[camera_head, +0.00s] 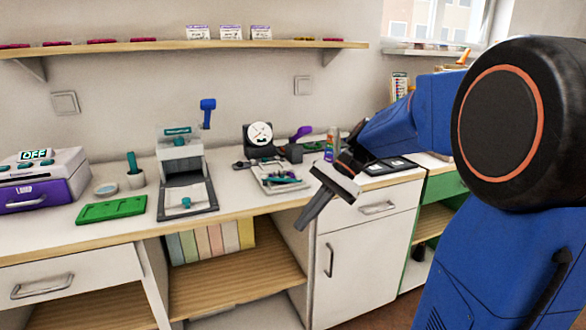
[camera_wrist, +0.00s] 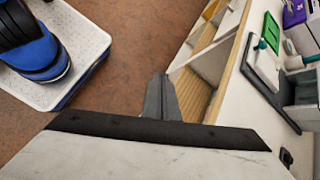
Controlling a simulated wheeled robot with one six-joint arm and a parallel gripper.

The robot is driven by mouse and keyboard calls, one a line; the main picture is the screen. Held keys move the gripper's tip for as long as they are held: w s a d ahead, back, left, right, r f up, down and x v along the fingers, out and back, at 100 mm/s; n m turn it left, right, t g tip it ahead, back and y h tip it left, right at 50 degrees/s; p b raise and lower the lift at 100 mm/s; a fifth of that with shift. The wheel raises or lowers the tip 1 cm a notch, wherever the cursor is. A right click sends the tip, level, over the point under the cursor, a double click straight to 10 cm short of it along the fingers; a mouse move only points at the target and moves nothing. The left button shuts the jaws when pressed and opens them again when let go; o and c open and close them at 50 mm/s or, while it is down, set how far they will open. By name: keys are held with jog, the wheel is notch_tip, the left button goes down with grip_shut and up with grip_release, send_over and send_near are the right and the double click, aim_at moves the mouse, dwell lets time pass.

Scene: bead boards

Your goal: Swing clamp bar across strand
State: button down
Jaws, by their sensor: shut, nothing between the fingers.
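My gripper (camera_head: 312,212) hangs in front of the worktop's front edge, its fingers together and empty, pointing down and to the left. In the wrist view the gripper (camera_wrist: 163,98) shows the closed fingers over the floor and open shelf, touching nothing. I cannot pick out a strand or tell which part is the clamp bar.
A round dial gauge (camera_head: 259,134) and a tray of small tools (camera_head: 270,183) are behind my gripper. The worktop edge (camera_head: 240,208) lies close by.

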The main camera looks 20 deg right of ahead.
jog(key=s+f+n+t+h, duration=0.3)
jog(key=s+n+h, duration=0.55)
jog(key=s, duration=0.55)
jog(key=w+a+r+m+h, duration=0.1)
jog(key=w+r+m, duration=0.3)
jog(key=w+r, duration=0.8)
jog(key=w+a+r+m+h, duration=0.15)
jog(key=w+r+m, duration=0.45)
jog(key=w, duration=1)
jog(key=shift+n+g, duration=0.3)
jog(key=shift+n, duration=0.65)
jog(key=x, duration=0.3)
jog(key=d+x, duration=0.1)
jog(key=x, duration=0.5)
jog(key=shift+d+r, duration=0.2)
jog(key=shift+d, duration=0.05)
jog(key=shift+w+d+f, duration=0.1)
jog(key=shift+w+d, duration=0.55)
jog(key=shift+d, duration=0.35)
jog(key=shift+w+d+f, duration=0.15)
jog(key=shift+w+d, duration=0.2)
jog(key=shift+d, duration=0.2)
